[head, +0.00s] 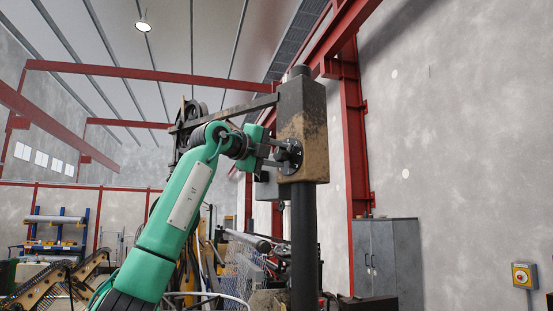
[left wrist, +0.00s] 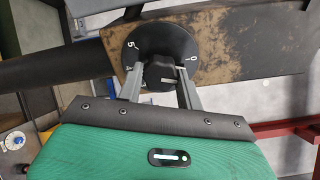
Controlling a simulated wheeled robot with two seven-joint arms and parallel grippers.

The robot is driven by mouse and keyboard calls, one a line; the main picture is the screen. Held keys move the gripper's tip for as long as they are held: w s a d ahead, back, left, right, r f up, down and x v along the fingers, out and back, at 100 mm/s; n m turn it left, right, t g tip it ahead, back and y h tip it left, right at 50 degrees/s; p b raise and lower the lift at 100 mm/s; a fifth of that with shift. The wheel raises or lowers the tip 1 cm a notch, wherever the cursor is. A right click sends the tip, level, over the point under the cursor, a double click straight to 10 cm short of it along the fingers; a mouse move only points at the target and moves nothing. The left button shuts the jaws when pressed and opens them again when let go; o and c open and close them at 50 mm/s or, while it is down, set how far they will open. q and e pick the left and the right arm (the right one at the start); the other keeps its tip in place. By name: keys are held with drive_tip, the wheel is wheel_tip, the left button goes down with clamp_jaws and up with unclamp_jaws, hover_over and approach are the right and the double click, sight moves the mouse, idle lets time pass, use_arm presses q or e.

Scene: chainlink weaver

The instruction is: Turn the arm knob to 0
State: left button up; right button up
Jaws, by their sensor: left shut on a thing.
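The arm knob (left wrist: 158,74) is black and sits on a round black dial plate (left wrist: 160,42) with white marks; a 5 shows at its left and a 0 at its right. The dial also shows in the head view (head: 294,157), on the side of a worn brown and grey box (head: 303,125) on a dark post. My left gripper (head: 280,154) reaches the dial from the left. In the left wrist view its two grey fingers (left wrist: 158,82) stand either side of the knob, shut on it. Which mark the knob points at I cannot tell. My right gripper is not in view.
A dark flat bar (head: 232,110) runs left from the box, just above my left wrist. The dark post (head: 304,240) stands below the box. A grey cabinet (head: 388,262) and a yellow wall box with a red button (head: 523,275) are further right.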

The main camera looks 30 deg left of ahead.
use_arm(q)
drive_tip(key=shift+r+n+b, duration=0.1)
drive_tip(key=shift+n+b, duration=0.4)
drive_tip(key=shift+n, duration=1.4)
drive_tip(key=o, duration=1)
drive_tip(key=shift+a, duration=0.1)
drive_tip(key=shift+s+b, duration=0.3)
drive_tip(key=shift+b, duration=0.05)
drive_tip(key=shift+b+v, duration=2.4)
drive_tip(key=shift+v, duration=4.25)
